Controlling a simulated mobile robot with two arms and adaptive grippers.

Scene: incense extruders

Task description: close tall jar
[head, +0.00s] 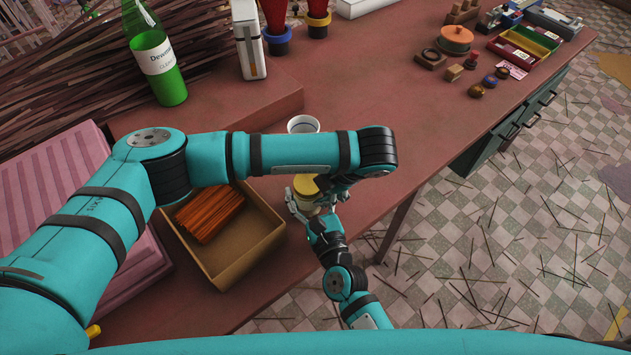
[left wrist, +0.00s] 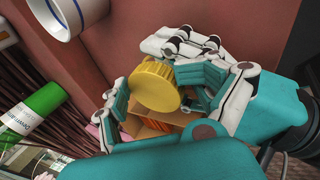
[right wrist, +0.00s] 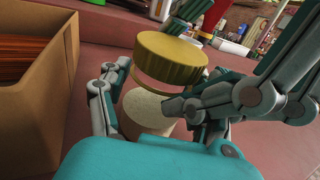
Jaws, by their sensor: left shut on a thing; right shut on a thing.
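The yellow ribbed lid (head: 306,184) is held by my left gripper (left wrist: 162,92), with a finger on each side. The right wrist view shows the lid (right wrist: 170,58) directly above the pale jar (right wrist: 148,111). My right gripper (right wrist: 152,105) is shut around the jar's sides, and the jar looks upright on the table. In the head view, my right gripper (head: 308,207) sits in front of the jar. My left forearm and fingers partly hide both there.
A cardboard box (head: 262,250) with orange-brown sticks stands left of the jar. A white cup (head: 303,125) is just behind. A green bottle (head: 160,65) and white box (head: 249,45) stand farther back. The table edge is close at right; the table's middle right is clear.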

